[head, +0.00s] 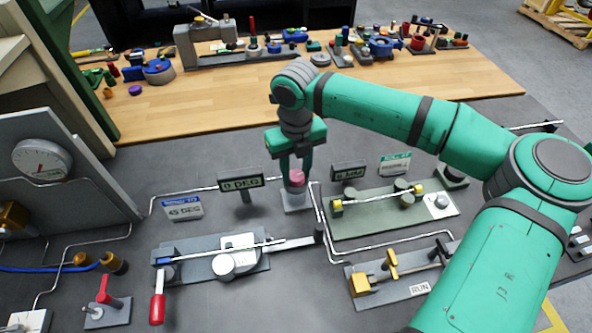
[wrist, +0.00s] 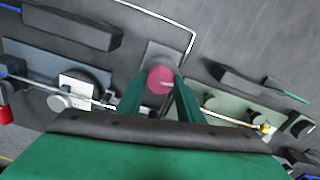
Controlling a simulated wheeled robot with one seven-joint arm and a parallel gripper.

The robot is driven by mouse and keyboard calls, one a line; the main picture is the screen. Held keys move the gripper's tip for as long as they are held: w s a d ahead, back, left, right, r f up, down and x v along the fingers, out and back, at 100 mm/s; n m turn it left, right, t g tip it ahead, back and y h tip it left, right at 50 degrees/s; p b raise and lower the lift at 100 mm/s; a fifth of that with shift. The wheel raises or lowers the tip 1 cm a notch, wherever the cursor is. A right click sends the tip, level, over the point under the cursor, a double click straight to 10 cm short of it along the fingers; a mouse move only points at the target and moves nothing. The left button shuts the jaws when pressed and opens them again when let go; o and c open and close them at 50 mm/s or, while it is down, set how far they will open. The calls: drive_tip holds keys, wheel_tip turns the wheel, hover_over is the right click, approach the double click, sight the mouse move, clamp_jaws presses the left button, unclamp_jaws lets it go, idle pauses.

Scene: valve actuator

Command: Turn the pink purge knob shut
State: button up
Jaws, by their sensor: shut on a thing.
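The pink purge knob (head: 297,176) stands on a small grey base plate (head: 296,203) in the middle of the dark bench. My green gripper (head: 296,176) comes down on it from above, with its two fingers shut on the knob's sides. In the wrist view the round knob (wrist: 160,80) sits between the fingertips (wrist: 158,88), and a pale mark shows on its top. The fingers hide part of the knob's sides.
A "0 DEG" display (head: 242,184) stands just left of the knob, and another small display (head: 349,170) stands to the right. A green-grey valve plate (head: 390,222) lies on the right. A lever assembly (head: 232,258) lies in front. Thin metal pipes run close by.

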drive_tip(key=n, duration=0.4)
drive_tip(key=shift+n, duration=0.3)
drive_tip(key=n, duration=0.3)
drive_tip(key=shift+n, duration=0.4)
drive_tip(key=n, duration=0.3)
drive_tip(key=shift+d, duration=0.1)
drive_tip(key=shift+n, duration=1.7)
drive_tip(key=o, duration=1.1)
drive_tip(key=shift+c, duration=0.2)
drive_tip(key=shift+r, duration=0.1)
